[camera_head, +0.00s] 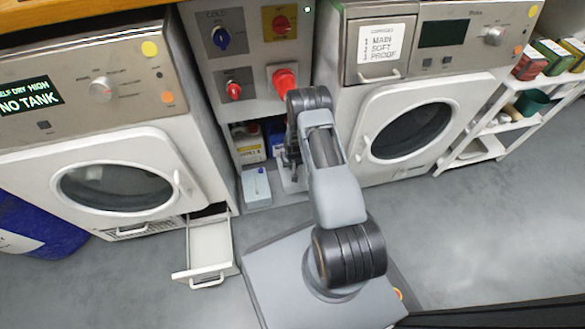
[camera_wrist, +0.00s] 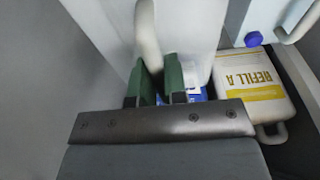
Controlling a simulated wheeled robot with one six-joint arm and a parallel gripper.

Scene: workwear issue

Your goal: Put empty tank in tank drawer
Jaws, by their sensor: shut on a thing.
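In the wrist view, my gripper (camera_wrist: 159,72), with two green fingers, is shut on the pale handle of a white tank (camera_wrist: 100,25), which I take as the empty tank. The tank fills the upper part of that view. In the head view my arm hides most of the gripper and the held tank, in front of the niche between the machines. The tank drawer (camera_head: 210,248) is pulled out low at the right of the left machine, and its inside looks empty. The left machine's display (camera_head: 30,97) reads NO TANK.
A pale blue tank with a blue cap (camera_head: 257,187) stands before the niche, left of my arm. A REFILL A container (camera_wrist: 250,80) and a blue container (camera_head: 275,140) are in the niche. The right machine (camera_head: 360,150) is close to my arm.

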